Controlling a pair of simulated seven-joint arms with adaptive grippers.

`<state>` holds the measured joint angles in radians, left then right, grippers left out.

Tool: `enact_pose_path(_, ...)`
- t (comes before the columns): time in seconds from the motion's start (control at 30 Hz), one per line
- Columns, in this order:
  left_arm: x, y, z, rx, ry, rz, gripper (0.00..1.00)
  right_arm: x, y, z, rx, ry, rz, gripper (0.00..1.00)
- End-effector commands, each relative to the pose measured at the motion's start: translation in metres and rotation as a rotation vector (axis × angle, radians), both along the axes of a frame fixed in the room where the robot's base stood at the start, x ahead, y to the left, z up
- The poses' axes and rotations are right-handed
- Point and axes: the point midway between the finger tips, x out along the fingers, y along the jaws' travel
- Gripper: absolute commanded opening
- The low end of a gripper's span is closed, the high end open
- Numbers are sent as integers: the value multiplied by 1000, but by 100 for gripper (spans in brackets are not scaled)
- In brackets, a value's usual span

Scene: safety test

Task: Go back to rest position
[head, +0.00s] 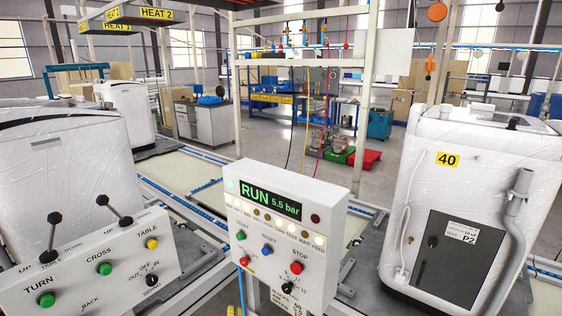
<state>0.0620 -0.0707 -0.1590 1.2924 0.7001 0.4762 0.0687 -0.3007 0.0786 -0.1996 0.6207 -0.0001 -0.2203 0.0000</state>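Neither of my grippers nor my arms shows in the head view. A white control box (285,236) stands at the centre front with a green display (269,200) reading RUN 5.5 bar. It carries lamps, blue and red buttons and a black knob. A second white control panel (95,262) stands at the lower left, with green and yellow buttons and two black levers. Its labels include TURN, CROSS and TABLE.
A wrapped white machine (420,150) marked 40 stands on the right, with a grey pipe (507,232) at its side. Another wrapped machine (65,165) stands on the left. A frame (369,85) rises behind the centre box. Red and green crates (365,159) lie on the floor behind.

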Motion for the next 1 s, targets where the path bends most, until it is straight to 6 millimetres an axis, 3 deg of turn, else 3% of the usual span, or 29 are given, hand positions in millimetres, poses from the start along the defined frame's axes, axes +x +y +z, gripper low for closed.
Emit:
enact_pose_path(0.03,-8,-7,-28,70,62,-39,56,0,0,0,0,0,0,0)
enact_pose_path(0.27,-58,-30,-141,354,316,-224,56,0,0,0,0,0,0,0)
enact_pose_path(0.5,-135,-33,-247,591,557,-407,56,0,-1,0,0,0,0,0)
enact_pose_path(0.7,-215,-23,-323,753,745,-557,56,0,-1,0,-1,0,1,0)
enact_pose_path(1.0,-351,10,-409,951,1005,-780,56,0,-2,0,-2,0,1,0)
